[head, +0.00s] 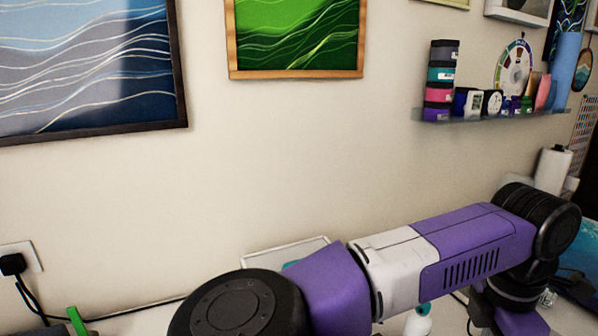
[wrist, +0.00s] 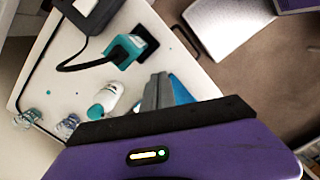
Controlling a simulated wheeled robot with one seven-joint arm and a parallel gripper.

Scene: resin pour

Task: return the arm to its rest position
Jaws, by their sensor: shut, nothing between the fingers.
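My gripper (wrist: 158,90) shows in the wrist view as grey fingers beyond the black and purple wrist housing. Its fingers are together with nothing held between them. It hangs over or near the edge of a white tabletop (wrist: 60,75), close to a blue object partly hidden behind the fingers. In the head view my purple and white arm stretches across the lower right and bends down at the right. The gripper itself cannot be made out there.
On the white tabletop are a teal tool with a black cable (wrist: 125,50), a white bottle (wrist: 112,94) and clear cups (wrist: 67,124). A silvery panel (wrist: 228,25) lies to the right. A wall shelf (head: 490,116) holds jars. Framed pictures (head: 295,38) hang on the wall.

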